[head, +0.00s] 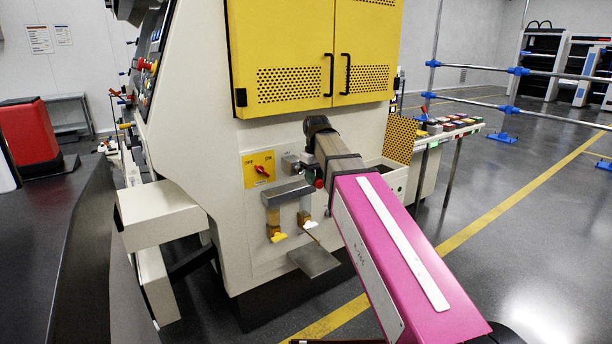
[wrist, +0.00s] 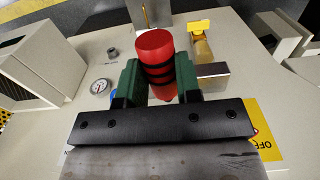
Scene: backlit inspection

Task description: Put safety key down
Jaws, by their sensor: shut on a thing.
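The safety key (wrist: 154,48), which I take to be the red cylinder with black rings, sits between the green fingers of my gripper (wrist: 158,76) in the wrist view. In the head view my gripper (head: 311,178) is in front of the cream machine panel, just right of a grey metal block (head: 287,192). Only a small red end of the key (head: 319,183) shows there. Whether the key touches the panel cannot be told.
A yellow plate with a red rotary switch (head: 262,170) is left of my gripper. Yellow cabinet doors (head: 295,80) are above; open floor (head: 540,230) lies right.

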